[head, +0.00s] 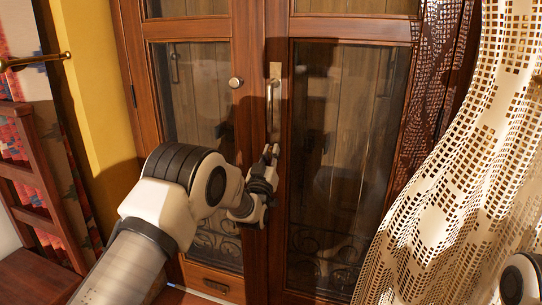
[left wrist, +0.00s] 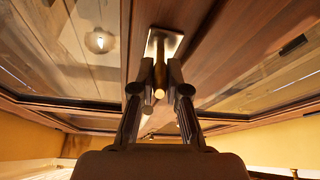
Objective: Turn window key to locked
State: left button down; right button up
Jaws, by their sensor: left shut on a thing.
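The window key (head: 270,100) is a slim metal handle on a brass plate (head: 275,70) on the wooden frame where the two glazed leaves meet. It hangs down from the plate, close to vertical. In the left wrist view the key (left wrist: 160,76) runs between my fingers, below its plate (left wrist: 165,42). My left gripper (head: 271,151) is at the lower end of the key, and it also shows in the left wrist view (left wrist: 160,92), shut on the key. The fingers hide part of the key's lower end. My right gripper is not in view.
A round knob (head: 236,82) sits on the left leaf, left of the key. A pale lace curtain (head: 455,190) hangs at the right. A brass rod (head: 35,60) and a wooden ladder-like frame (head: 35,165) stand at the far left. The glass right of the key is clear.

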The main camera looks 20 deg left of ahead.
pick_arm(q)
jog(key=shift+m+h, duration=1)
jog(key=shift+m, duration=0.6)
jog(key=c, duration=1.2)
grip_release()
jog(key=shift+o, duration=0.2)
jog(key=v, duration=1.2)
jog(key=shift+f, duration=0.1)
